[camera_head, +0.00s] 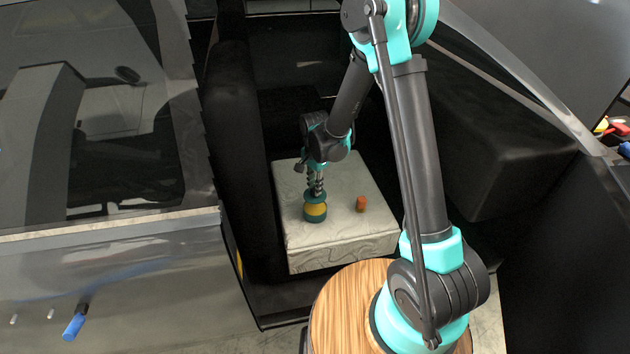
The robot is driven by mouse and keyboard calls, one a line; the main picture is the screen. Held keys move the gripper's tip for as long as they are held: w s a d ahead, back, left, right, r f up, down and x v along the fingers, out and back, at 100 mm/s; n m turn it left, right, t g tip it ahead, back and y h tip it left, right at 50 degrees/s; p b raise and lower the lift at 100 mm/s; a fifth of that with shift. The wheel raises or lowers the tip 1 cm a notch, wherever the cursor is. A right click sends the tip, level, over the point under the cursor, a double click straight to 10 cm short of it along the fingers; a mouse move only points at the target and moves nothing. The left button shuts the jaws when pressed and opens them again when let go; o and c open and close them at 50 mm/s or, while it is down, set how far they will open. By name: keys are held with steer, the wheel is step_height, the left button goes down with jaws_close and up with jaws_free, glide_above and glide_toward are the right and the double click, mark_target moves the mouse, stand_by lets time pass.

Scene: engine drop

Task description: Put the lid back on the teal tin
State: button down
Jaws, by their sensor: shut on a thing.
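The teal tin (315,217) with a yellow band stands upright on a pale, square-topped block (345,250). My gripper points down from above and is shut on the lid. The lid looks to be at or very close to the tin's rim; at this size I cannot tell whether it is fully seated. The gripper's fingers hide part of the lid's top.
A small orange-red object (361,204) stands on the block to the right of the tin. Dark seat-like forms (525,155) flank the block. A grey car door (120,260) is at the left. The block's top is clear around the two objects.

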mark_target(315, 198)
steer(key=shift+f, duration=2.75)
steer(key=shift+f, duration=0.15)
steer(key=c, duration=1.3)
jaws_free()
steer(key=shift+c, duration=0.2)
steer(key=shift+o, duration=0.4)
steer(key=o, duration=0.4)
steer(key=shift+r, duration=3.5)
